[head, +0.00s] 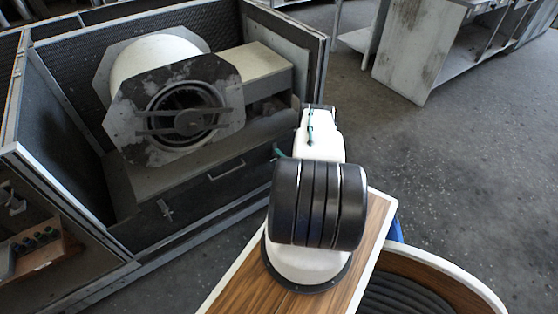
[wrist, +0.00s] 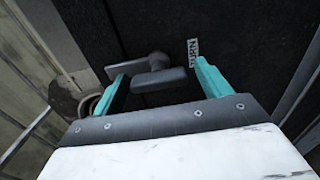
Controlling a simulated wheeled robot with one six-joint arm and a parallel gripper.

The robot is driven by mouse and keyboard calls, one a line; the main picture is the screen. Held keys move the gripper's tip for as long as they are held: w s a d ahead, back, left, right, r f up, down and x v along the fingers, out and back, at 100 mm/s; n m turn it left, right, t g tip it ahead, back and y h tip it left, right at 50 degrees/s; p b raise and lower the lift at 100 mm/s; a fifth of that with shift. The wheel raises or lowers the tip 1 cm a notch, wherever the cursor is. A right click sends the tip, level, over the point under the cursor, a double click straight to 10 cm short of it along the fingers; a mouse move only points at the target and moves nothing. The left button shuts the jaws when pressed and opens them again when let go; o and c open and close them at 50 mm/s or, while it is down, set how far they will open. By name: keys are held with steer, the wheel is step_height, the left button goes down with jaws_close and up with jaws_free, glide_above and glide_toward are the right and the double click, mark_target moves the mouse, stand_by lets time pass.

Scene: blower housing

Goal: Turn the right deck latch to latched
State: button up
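In the wrist view, a dark grey latch (wrist: 160,78) with a round boss and short bar sits on a black panel. The bar lies roughly crosswise in the picture, tilted slightly. My gripper (wrist: 162,76) is open, with its teal fingers on either side of the latch. The left fingertip is close to the bar's left part; I cannot tell whether it touches. In the head view, my arm hides this latch, and only a bit of teal from my gripper (head: 278,151) shows. Another small latch (head: 164,208) shows on the front left of the deck.
The blower (head: 185,115) stands inside the open housing, with a duct (head: 258,72) at its right. A bar handle (head: 226,169) is on the deck. A small label (wrist: 192,52) is beside the latch. Workbenches (head: 420,60) stand at the back right; the floor before them is clear.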

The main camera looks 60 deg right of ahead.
steer(key=v, duration=0.7)
steer(key=shift+s, duration=0.35)
steer(key=shift+a, duration=0.15)
stand_by(0.3)
